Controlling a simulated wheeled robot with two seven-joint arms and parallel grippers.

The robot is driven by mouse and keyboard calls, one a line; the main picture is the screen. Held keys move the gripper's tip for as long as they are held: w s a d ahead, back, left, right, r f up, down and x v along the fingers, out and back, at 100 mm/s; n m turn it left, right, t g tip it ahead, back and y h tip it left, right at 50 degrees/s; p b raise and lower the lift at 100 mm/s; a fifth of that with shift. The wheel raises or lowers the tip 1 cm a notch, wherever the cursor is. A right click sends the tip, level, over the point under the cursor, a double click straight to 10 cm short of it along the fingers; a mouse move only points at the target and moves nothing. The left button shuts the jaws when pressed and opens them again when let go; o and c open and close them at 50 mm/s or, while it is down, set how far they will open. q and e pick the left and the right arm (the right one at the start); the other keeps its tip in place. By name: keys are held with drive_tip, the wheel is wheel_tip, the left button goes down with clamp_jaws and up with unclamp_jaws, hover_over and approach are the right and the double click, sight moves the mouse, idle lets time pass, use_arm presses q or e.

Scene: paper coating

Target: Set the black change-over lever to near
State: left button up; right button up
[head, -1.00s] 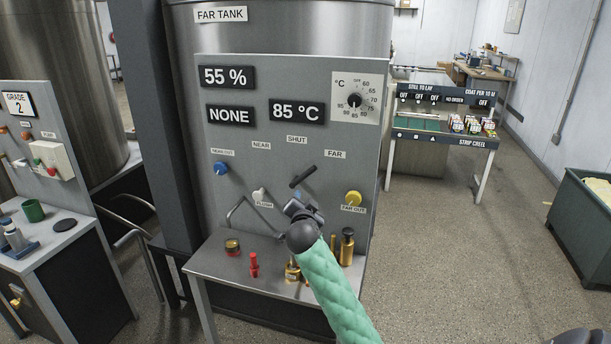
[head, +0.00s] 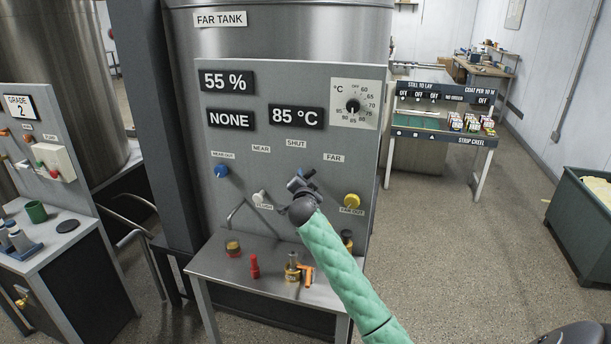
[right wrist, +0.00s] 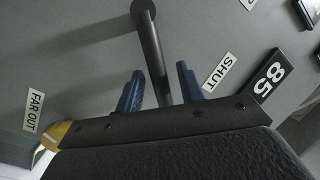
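The black change-over lever (right wrist: 151,48) is on the grey panel (head: 235,150) of the far tank. In the right wrist view it runs down from its round end between my two blue fingertips. In the head view my right gripper (head: 302,182) covers most of it, below the SHUT label (head: 296,143) and left of the FAR label (head: 334,158). The NEAR label (head: 261,149) is further left. My right gripper (right wrist: 159,88) is open around the lever, with gaps on both sides. My left gripper is out of view.
A blue knob (head: 221,171), a white knob (head: 259,197) and a yellow knob (head: 352,201) flank the lever. A steel table (head: 215,262) below holds a red bottle (head: 254,267), a brass piece (head: 292,268) and an orange tool (head: 306,276).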

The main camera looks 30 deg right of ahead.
drive_tip(key=shift+w+d, duration=0.2)
drive_tip(key=shift+w, duration=0.1)
clamp_jaws()
